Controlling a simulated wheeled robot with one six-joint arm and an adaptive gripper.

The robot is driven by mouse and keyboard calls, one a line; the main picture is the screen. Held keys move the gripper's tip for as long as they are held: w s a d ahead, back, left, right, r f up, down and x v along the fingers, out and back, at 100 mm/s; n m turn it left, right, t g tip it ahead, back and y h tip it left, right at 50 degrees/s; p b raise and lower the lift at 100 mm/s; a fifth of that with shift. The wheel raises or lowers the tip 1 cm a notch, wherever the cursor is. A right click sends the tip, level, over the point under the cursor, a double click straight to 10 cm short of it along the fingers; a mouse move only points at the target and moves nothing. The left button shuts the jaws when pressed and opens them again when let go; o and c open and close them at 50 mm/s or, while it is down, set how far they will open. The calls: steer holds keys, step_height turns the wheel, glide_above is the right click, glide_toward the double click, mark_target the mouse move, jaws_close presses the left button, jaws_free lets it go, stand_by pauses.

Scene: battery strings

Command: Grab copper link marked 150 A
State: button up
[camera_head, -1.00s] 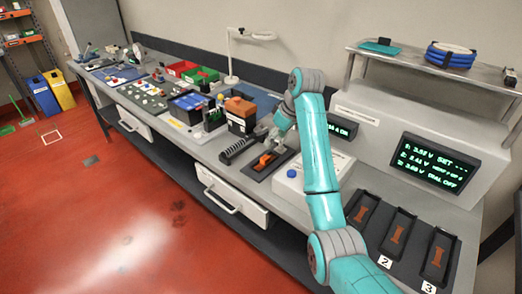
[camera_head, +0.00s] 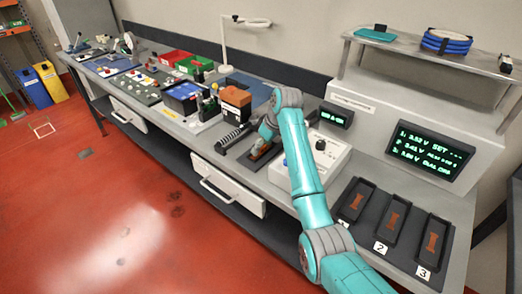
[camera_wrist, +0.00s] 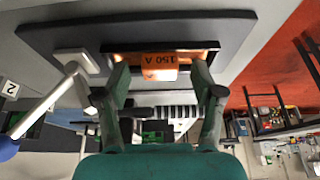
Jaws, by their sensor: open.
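The copper link marked 150 A (camera_wrist: 158,61) is an orange block with its label upside down in the wrist view. It sits in a recess of a dark board (camera_wrist: 225,30). My gripper (camera_wrist: 159,72) is open, with one finger on each side of the link; whether they touch it I cannot tell. In the head view my gripper (camera_head: 262,146) is low over the dark board (camera_head: 240,160) on the bench and hides most of the link.
A white box (camera_head: 320,155) stands right of the board. A black ribbed part (camera_head: 233,138) and an orange-brown block (camera_head: 236,97) are close behind and left. Three dark trays with copper links, one tray here (camera_head: 392,218), lie at right.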

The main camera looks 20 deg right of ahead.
steer(key=shift+f, duration=0.15)
steer(key=c, duration=1.1)
jaws_close()
